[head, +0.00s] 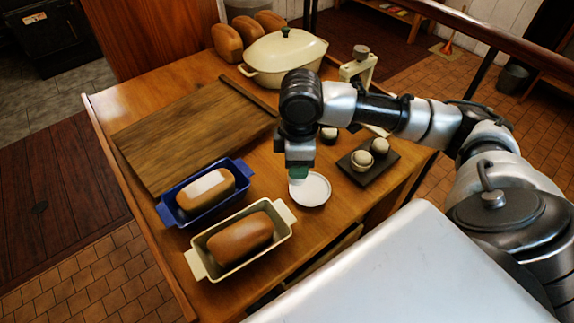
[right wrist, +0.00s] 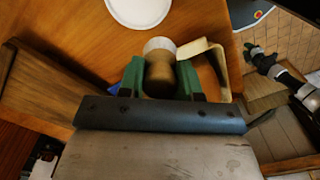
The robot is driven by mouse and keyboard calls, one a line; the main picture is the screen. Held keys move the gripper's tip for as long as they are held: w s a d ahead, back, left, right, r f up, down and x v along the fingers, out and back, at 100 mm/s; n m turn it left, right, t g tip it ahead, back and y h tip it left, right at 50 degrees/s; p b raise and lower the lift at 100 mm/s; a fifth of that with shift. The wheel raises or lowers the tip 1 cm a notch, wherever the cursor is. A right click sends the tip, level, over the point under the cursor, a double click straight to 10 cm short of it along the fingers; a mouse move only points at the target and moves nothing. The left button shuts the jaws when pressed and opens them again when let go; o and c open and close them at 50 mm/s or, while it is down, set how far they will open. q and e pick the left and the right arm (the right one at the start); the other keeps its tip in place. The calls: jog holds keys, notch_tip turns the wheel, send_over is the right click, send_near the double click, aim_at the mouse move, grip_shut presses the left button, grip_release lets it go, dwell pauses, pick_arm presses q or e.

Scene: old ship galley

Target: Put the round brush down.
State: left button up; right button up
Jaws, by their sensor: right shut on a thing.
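My right gripper (head: 299,173) points down over the wooden table, beside the left edge of a small white dish (head: 313,190). Its green fingers are shut on the round brush. In the right wrist view the brush's brown body (right wrist: 159,75) sits between the fingers (right wrist: 160,78), with its pale end (right wrist: 159,45) pointing away from the palm. In the head view only the white end of the brush (head: 296,185) shows below the fingers. I cannot tell whether it touches the table. The dish also shows in the right wrist view (right wrist: 138,10), apart from the brush. My left gripper is not in view.
A blue tin (head: 188,217) and a cream tin (head: 217,270), each with a loaf, stand left of the gripper. A dark tray (head: 358,181) with small round things lies right. A board (head: 190,135), a lidded cream pot (head: 283,62) and loaves (head: 227,43) are behind.

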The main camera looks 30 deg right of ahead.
jog(key=w+d+n+b, duration=0.1)
jog(key=d+n, duration=0.4)
jog(key=n, duration=0.3)
jog(key=w+f, duration=0.2)
jog(key=w, duration=0.1)
jog(key=w+f, duration=0.2)
jog(key=w, duration=0.2)
jog(key=w+f, duration=0.3)
jog(key=w, duration=0.1)
jog(key=shift+d+p, duration=0.25)
jog(key=shift+p, duration=0.15)
notch_tip(320, 180, down, 4)
jog(key=shift+w+r+p, duration=0.1)
jog(key=shift+p, duration=0.35)
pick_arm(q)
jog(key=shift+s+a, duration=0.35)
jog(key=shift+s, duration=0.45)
pick_arm(e)
jog(key=shift+f, duration=0.25)
jog(key=shift+f, duration=0.15)
jog(key=o, duration=0.8)
